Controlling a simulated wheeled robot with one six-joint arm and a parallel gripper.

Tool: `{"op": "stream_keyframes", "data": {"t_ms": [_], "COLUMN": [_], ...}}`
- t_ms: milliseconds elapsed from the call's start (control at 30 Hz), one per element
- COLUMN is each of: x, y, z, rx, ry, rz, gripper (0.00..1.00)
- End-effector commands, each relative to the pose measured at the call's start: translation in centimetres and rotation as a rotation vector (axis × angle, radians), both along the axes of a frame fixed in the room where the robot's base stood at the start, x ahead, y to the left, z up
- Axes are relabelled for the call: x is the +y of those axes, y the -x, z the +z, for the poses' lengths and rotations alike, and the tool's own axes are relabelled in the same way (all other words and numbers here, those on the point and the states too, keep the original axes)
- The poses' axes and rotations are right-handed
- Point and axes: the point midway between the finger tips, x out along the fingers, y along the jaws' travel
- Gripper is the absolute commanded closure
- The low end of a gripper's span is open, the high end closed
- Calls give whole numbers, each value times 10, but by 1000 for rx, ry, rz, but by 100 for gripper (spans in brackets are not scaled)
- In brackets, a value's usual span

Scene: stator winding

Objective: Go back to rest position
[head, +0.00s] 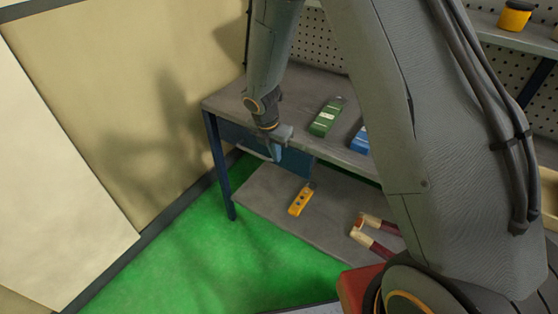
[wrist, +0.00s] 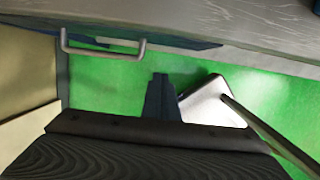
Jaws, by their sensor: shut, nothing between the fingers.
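My gripper (head: 275,152) hangs pointing down at the front edge of the grey workbench (head: 235,98), near the drawer with its metal handle. Its fingers are together and empty. In the wrist view the closed fingers (wrist: 162,88) show as one dark blue shape over the green floor. The drawer handle (wrist: 102,48) is at the upper left there, apart from the fingers. My upper arm covers much of the right side of the head view.
A green device (head: 327,117) and a partly hidden blue one (head: 360,141) lie on the bench top. The lower shelf (head: 270,195) holds a yellow device (head: 301,199) and red-handled pliers (head: 374,238). Open green floor (head: 200,255) lies left of the bench, before a beige wall.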

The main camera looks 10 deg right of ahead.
Motion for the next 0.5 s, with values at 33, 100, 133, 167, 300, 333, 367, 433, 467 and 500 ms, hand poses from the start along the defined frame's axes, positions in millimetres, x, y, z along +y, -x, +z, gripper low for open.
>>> {"op": "stream_keyframes", "data": {"t_ms": [33, 100, 133, 167, 300, 333, 367, 433, 467, 500], "x": [2, 3, 3, 4, 5, 5, 5, 6, 6, 6], "y": [1, 3, 4, 4, 7, 7, 8, 8, 8, 9], "z": [9, 18, 22, 25, 36, 37, 39, 40, 41, 41], "rx": [-4, -2, -2, -2, 0, 1, 1, 1, 2, 2], "ry": [-1, -1, -1, 0, 0, 0, 0, 0, -1, 0], "rz": [-1, -1, -1, -2, -2, -2, -2, -2, -2, -3], "gripper": [100, 100, 100, 100, 100, 100, 100, 100, 100, 100]}}
